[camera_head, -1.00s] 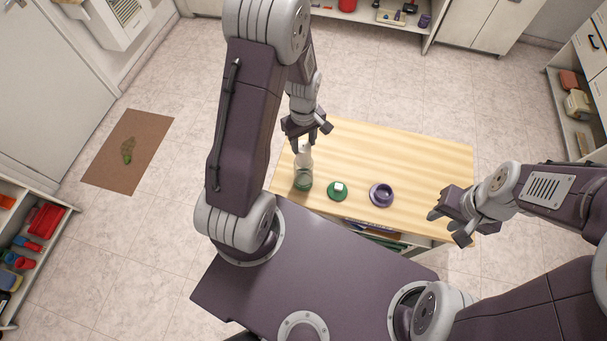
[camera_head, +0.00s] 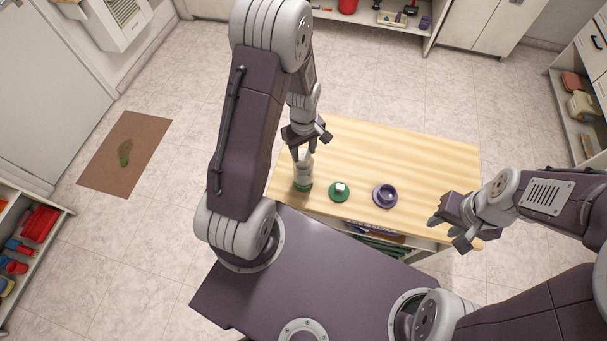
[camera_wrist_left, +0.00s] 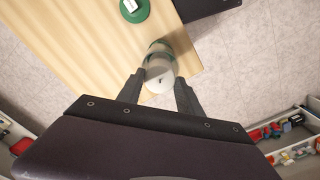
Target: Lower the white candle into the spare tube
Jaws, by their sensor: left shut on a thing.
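The white candle (camera_wrist_left: 160,83) stands roughly upright between the fingertips of my left gripper (camera_wrist_left: 160,92), its wick end facing the wrist camera. In the head view my left gripper (camera_head: 303,152) is directly above a clear tube with a green base (camera_head: 303,185) near the table's left edge. White shows inside the tube, so the candle's lower part appears to be in it; the exact depth is unclear. The tube's clear wall (camera_wrist_left: 157,48) shows beyond the candle in the wrist view.
On the wooden table (camera_head: 420,165) stand a green round holder (camera_head: 333,197) with a white block on it and a purple dish (camera_head: 385,205). The table's back and right areas are clear. Green items (camera_head: 375,246) lie on a shelf under the front edge.

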